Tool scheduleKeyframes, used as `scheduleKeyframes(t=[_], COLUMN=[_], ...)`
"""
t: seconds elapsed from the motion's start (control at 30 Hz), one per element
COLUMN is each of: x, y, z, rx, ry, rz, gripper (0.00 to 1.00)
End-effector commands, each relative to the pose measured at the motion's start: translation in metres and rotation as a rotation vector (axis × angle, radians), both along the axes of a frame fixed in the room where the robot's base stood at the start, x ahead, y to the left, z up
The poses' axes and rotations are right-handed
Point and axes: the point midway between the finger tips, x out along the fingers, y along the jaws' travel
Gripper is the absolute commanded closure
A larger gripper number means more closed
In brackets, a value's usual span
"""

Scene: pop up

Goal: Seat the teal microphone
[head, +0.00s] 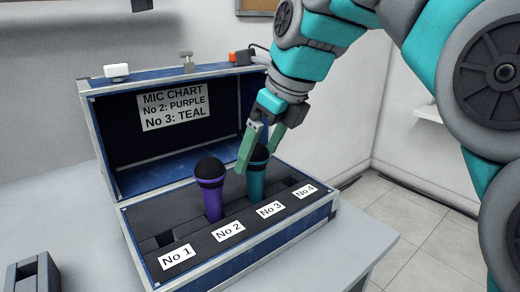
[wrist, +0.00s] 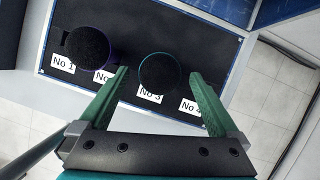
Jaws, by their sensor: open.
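The teal microphone (head: 257,174) stands upright in the No 3 slot of the open case (head: 222,262), its dark head at the top. The purple microphone (head: 210,188) stands in the No 2 slot to its left. My gripper (head: 262,152) is open, with its green fingers around the top of the teal microphone in the head view. In the wrist view my gripper (wrist: 160,85) has one finger on each side of the teal microphone's head (wrist: 160,72), with gaps between. The purple microphone's head (wrist: 87,46) lies left of the left finger.
A chart (head: 174,107) inside the raised lid reads No 2 purple, No 3 teal. The No 1 (head: 177,257) and No 4 (head: 305,190) places hold no microphone. A dark block (head: 34,274) stands at the table's lower left.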

Motion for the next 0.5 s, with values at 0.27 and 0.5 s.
scheduleKeyframes(t=[0.27,0.5], x=[-0.006,-0.014], y=[-0.009,-0.017], z=[0.026,0.055], rx=[0.0,0.0], ry=[-0.004,-0.002], rz=[-0.002,-0.002], gripper=[0.02,0.02])
